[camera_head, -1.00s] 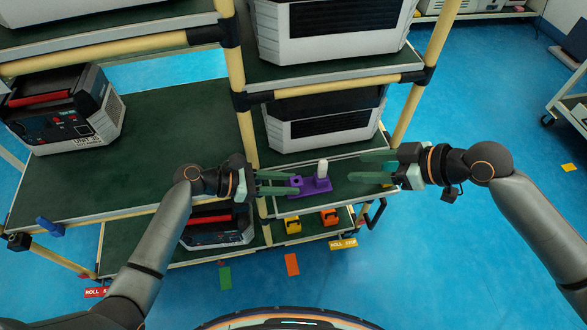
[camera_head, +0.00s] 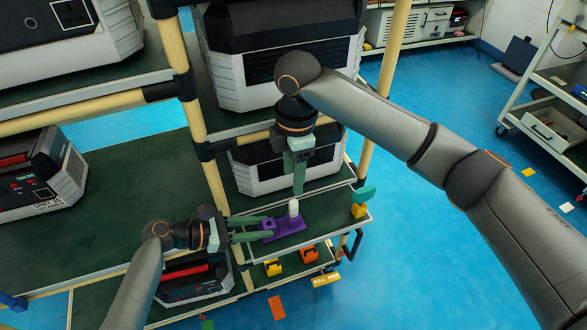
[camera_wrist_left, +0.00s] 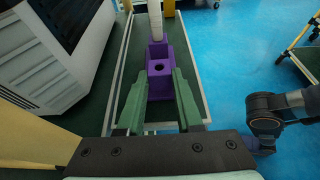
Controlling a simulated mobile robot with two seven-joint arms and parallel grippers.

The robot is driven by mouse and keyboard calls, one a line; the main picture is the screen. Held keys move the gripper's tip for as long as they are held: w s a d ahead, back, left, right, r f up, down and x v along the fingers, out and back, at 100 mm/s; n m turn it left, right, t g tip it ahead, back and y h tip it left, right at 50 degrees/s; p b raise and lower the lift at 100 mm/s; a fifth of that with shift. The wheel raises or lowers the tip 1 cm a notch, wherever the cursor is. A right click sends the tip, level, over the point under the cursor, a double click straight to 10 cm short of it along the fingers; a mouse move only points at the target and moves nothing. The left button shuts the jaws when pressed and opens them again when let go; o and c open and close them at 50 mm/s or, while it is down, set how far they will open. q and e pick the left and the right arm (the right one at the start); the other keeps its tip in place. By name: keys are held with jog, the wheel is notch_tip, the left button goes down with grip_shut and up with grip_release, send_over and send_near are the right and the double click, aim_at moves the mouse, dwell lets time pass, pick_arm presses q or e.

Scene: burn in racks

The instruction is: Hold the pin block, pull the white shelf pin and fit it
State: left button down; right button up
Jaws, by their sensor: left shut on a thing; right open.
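The purple pin block (camera_head: 285,230) lies on the small shelf of the rack. The white shelf pin (camera_head: 293,208) stands upright in its far part. In the left wrist view, the white pin (camera_wrist_left: 155,22) rises beyond an empty round hole in the purple block (camera_wrist_left: 160,88). My left gripper (camera_head: 268,228) is shut on the near end of the block, its green fingers on either side, as the left wrist view (camera_wrist_left: 160,92) shows. My right gripper (camera_head: 298,188) is open, pointing down just above the pin. One finger hides the other, so the gap is unclear.
A yellow block (camera_head: 359,211) with a teal piece stands at the shelf's right end. Orange (camera_head: 309,255) and yellow (camera_head: 273,267) blocks sit on the lower shelf. A grey-white unit (camera_head: 260,172) stands behind the pin. Cream rack posts (camera_head: 205,160) stand close by.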

aim_at(293, 201)
jog(key=shift+r, duration=0.15)
jog(key=shift+f, duration=0.2)
notch_tip(293, 201, down, 11)
jog(key=shift+f, duration=0.2)
grip_shut()
dwell(0.5)
dwell(0.5)
dwell(1.2)
